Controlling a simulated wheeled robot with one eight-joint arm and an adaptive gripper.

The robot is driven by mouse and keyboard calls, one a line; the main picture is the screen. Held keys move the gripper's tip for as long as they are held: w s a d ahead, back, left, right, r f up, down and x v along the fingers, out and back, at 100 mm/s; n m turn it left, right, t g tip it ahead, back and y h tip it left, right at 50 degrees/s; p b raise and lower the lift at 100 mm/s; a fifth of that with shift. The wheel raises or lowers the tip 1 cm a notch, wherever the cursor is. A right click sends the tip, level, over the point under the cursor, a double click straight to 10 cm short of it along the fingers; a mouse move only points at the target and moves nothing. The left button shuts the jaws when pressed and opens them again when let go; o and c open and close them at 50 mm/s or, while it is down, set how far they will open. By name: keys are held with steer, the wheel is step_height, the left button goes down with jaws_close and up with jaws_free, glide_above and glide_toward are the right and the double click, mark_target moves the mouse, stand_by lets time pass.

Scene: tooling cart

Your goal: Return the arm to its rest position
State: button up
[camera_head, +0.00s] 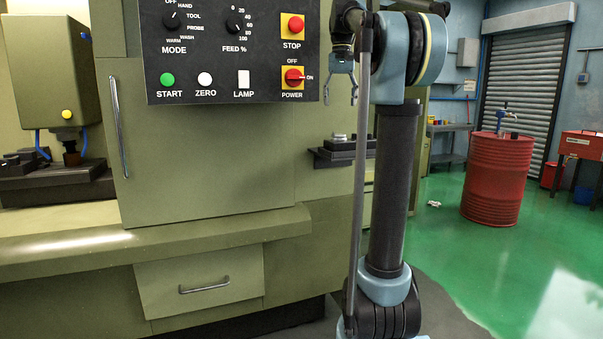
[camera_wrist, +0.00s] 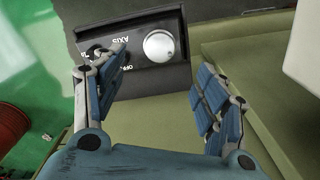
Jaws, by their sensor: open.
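My gripper (camera_head: 340,97) hangs fingers down at the right edge of the black control panel (camera_head: 232,60) in the head view. Its two fingers stand apart with nothing between them. In the wrist view, the open blue-padded fingers of my gripper (camera_wrist: 162,66) frame a small black box marked AXIS (camera_wrist: 120,45) with a silver knob (camera_wrist: 158,46). No contact with the knob shows, but the exact gap is hard to judge. My arm (camera_head: 393,180) rises upright in front of the machine and bends over at the top.
The green machine (camera_head: 200,150) with a door handle (camera_head: 118,125) and a drawer (camera_head: 205,285) fills the left. A red drum (camera_head: 498,175) and a red cart (camera_head: 582,145) stand on the green floor to the right. Open floor lies between my arm and the drum.

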steer(key=s+f, duration=1.1)
steer(key=f, duration=0.4)
steer(key=s+f+n+t, duration=0.1)
steer(key=s+f, duration=1)
steer(key=f, duration=0.5)
steer(key=s+f+t, duration=0.1)
steer(key=s+f, duration=1.1)
steer(key=f, duration=0.3)
steer(key=shift+d+f, duration=0.2)
steer(key=shift+f, duration=0.05)
steer(key=shift+w+f, duration=0.2)
steer(key=shift+w, duration=0.25)
